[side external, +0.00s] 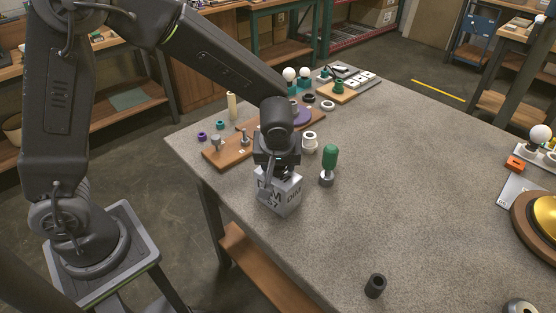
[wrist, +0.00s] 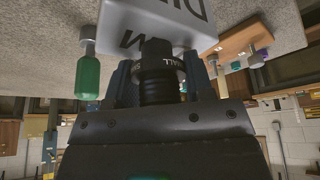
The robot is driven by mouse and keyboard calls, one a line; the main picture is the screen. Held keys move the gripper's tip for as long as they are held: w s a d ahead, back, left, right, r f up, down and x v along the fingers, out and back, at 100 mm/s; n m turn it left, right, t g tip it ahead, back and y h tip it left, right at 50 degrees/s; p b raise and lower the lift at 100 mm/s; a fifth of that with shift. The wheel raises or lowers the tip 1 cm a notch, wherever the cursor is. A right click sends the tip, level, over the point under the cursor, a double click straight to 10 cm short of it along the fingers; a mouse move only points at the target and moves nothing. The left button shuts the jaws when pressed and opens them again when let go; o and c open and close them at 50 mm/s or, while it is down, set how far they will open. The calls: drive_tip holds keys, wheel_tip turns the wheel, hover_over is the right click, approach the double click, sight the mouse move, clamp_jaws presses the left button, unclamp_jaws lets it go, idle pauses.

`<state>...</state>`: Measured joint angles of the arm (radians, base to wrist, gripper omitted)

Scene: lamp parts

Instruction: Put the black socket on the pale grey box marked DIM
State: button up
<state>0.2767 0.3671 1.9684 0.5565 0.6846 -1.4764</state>
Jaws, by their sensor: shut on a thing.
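The pale grey box marked DIM (side external: 281,196) stands near the table's left edge in the side view. It fills the top of the wrist view (wrist: 160,16). My gripper (side external: 279,172) is right over the box, pointing down. In the wrist view my gripper (wrist: 160,82) is shut on the black socket (wrist: 157,88), which is ribbed and has pale lettering. The socket's far end is at the box's top; I cannot tell whether they touch. In the side view the fingers and wrist mostly hide the socket.
A green-handled piece (side external: 329,160) stands close right of the box. A wooden board (side external: 228,154) with metal posts lies behind it, with a white ring-shaped part (side external: 309,142) beside. A dark hollow cylinder (side external: 375,286) stands at the front. The table's middle right is clear.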

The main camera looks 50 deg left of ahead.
drive_tip(key=o, duration=0.9)
drive_tip(key=v, duration=1.2)
drive_tip(key=shift+s+a+r+m+t+h, duration=0.5)
drive_tip(key=shift+s+a+r+m, duration=0.65)
drive_tip(key=shift+s, duration=1.5)
drive_tip(key=shift+s+a+r+m+t+h, duration=0.3)
drive_tip(key=shift+s+a+r+m+h, duration=0.25)
drive_tip(key=shift+s+a+m, duration=1.6)
drive_tip(key=shift+s+a+r+m+t+h, duration=0.5)
drive_tip(key=shift+s+r+m, duration=0.55)
drive_tip(key=shift+s, duration=2.1)
drive_tip(key=shift+a+f, duration=0.15)
drive_tip(key=shift+f, duration=0.05)
